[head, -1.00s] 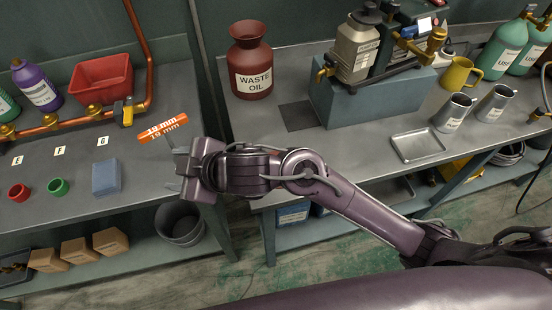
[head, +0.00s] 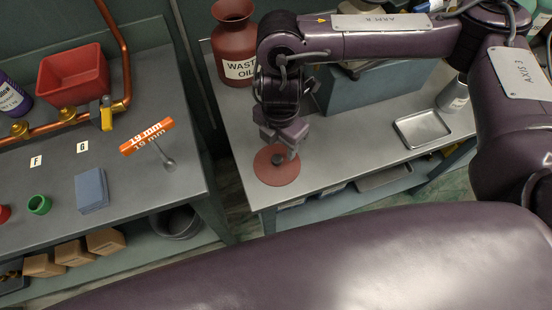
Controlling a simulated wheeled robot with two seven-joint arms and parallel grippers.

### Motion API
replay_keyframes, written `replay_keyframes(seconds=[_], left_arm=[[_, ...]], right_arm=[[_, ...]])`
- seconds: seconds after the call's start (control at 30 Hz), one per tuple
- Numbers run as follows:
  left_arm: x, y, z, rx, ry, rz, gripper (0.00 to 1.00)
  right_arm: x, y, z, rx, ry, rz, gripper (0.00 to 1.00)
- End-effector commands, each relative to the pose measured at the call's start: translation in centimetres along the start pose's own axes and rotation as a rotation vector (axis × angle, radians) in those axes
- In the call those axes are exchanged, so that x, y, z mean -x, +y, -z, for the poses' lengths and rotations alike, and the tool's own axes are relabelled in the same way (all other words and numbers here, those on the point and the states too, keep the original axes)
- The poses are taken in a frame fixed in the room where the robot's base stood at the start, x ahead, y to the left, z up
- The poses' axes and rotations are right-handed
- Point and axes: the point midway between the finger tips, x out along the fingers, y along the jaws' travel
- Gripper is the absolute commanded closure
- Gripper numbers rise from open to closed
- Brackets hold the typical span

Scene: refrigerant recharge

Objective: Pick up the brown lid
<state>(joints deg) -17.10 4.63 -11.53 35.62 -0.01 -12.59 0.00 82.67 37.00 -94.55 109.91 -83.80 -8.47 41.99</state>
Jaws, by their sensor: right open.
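The brown lid (head: 268,174) is a flat reddish-brown disc with a dark knob (head: 279,159). It lies at the front left corner of the right-hand bench. My right gripper (head: 281,149) points down over the lid with its jaws open, its fingertips close around or just above the knob. I cannot tell whether they touch it. The gripper hides part of the lid's far side. My left gripper is not in view.
The waste oil jar (head: 232,45) stands behind the gripper, partly covered by my arm. A blue-grey box (head: 370,88) and a metal tray (head: 422,129) are to the right.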

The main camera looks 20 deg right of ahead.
Motion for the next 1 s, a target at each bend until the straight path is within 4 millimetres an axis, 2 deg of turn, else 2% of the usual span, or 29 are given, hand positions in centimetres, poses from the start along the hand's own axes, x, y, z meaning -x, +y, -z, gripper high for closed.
replay_keyframes(seconds=[0.43, 0.57, 0.77, 0.87, 1.0], left_arm=[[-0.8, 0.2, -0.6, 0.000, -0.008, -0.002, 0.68], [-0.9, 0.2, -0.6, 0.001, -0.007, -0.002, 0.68], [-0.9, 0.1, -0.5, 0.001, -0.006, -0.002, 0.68], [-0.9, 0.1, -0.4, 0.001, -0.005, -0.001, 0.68], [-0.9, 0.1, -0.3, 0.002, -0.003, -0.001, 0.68]], right_arm=[[-5.7, 0.4, 0.7, 0.002, 0.005, 0.000, 0.48], [-6.4, 0.5, 0.7, 0.002, 0.003, -0.003, 0.48], [-6.4, 0.5, 0.7, 0.003, 0.002, -0.004, 0.48], [-6.4, 0.5, 0.7, 0.003, 0.002, -0.004, 0.57], [-6.4, 0.5, 0.7, 0.003, 0.002, -0.004, 0.76]])
